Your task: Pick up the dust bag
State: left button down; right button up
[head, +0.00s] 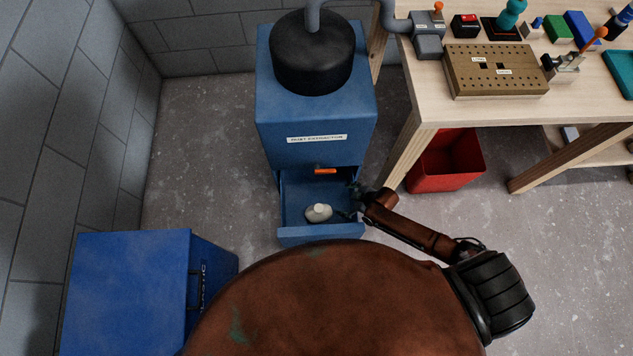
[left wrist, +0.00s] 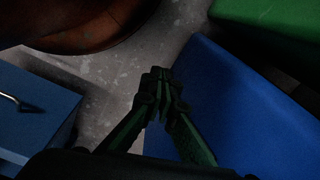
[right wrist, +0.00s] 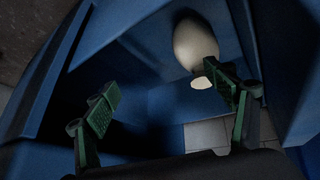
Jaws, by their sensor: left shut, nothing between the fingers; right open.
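The dust bag (head: 319,213) is a small, pale, rounded bag with a short neck. It lies in the open bottom drawer (head: 318,236) of the blue dust extractor (head: 312,120). My right gripper (head: 351,202) is open at the drawer's right side, just right of the bag. In the right wrist view the bag (right wrist: 195,42) shows beyond the gripper (right wrist: 163,95), nearer its right finger, which overlaps the bag's neck end. Nothing is held; I cannot tell whether that finger touches it. My left gripper (left wrist: 160,78) is shut and empty, outside the head view.
A blue bin (head: 130,290) stands at lower left. A red bin (head: 445,162) sits under the wooden workbench (head: 440,108) on the right, which carries a drilled block (head: 495,72) and several small items. Bare floor (head: 205,150) lies left of the extractor.

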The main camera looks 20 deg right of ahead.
aim_at(322, 209)
jog(key=a+f+n+g+b, duration=0.1)
jog(key=a+f+b, duration=0.1)
jog(key=a, duration=0.1)
jog(key=w+a+f+n+g+b, duration=0.1)
jog(key=a+f+b, duration=0.1)
jog(key=a+b, duration=0.1)
jog(key=a+f+n+g+b, duration=0.1)
jog(key=a+f+b, duration=0.2)
jog(key=shift+w+a+n, duration=0.15)
jog(key=shift+a+n, duration=0.15)
jog(key=shift+a, duration=0.1)
jog(key=shift+a+g+b, duration=0.3)
jog(key=shift+b, duration=0.15)
jog(key=shift+a+f, duration=0.15)
jog(key=shift+a, duration=0.05)
jog(key=shift+b+x, duration=0.8)
jog(key=shift+x, duration=0.4)
jog(key=b+x, duration=0.3)
jog(key=x, duration=0.1)
jog(key=shift+d+f, duration=0.1)
jog(key=shift+f, duration=0.2)
jog(key=shift+w+f+b, duration=0.1)
jog(key=shift+f+b, duration=0.1)
jog(key=shift+b, duration=0.15)
pick_arm(q)
jog(key=w+d+f+t+h, duration=0.3)
jog(key=w+f, duration=0.4)
jog(key=w, duration=0.3)
jog(key=shift+d+t, duration=0.5)
jog(key=shift+d, duration=0.6)
